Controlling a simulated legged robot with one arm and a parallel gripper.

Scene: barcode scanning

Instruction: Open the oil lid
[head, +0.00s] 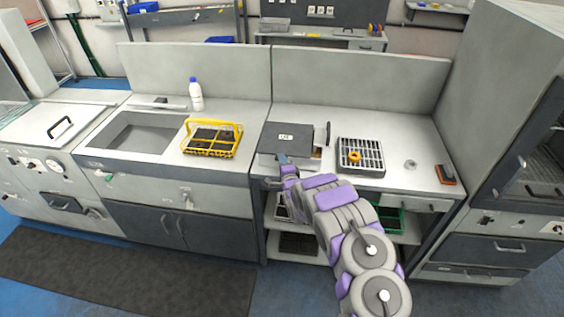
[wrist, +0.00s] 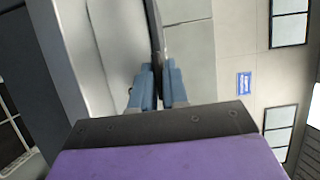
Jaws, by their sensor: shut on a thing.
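The oil lid (head: 287,138) is a dark grey flat cover with a small white label. It sits on a box-like unit on the right-hand counter. My gripper (head: 282,159) is at the lid's front edge, with my purple and grey arm reaching in from below. In the wrist view, the blue-grey fingers of my gripper (wrist: 159,82) are shut on the thin dark edge of the lid (wrist: 155,38). The arm hides part of the unit's front. I cannot tell clearly whether the lid is raised.
Right of the lid stand a dark upright handle (head: 327,133) and a metal grate tray (head: 372,169) with an orange ring (head: 354,156). A yellow basket (head: 225,151), white bottle (head: 196,94) and sink (head: 143,132) are to the left. A tall back panel (head: 358,81) stands behind.

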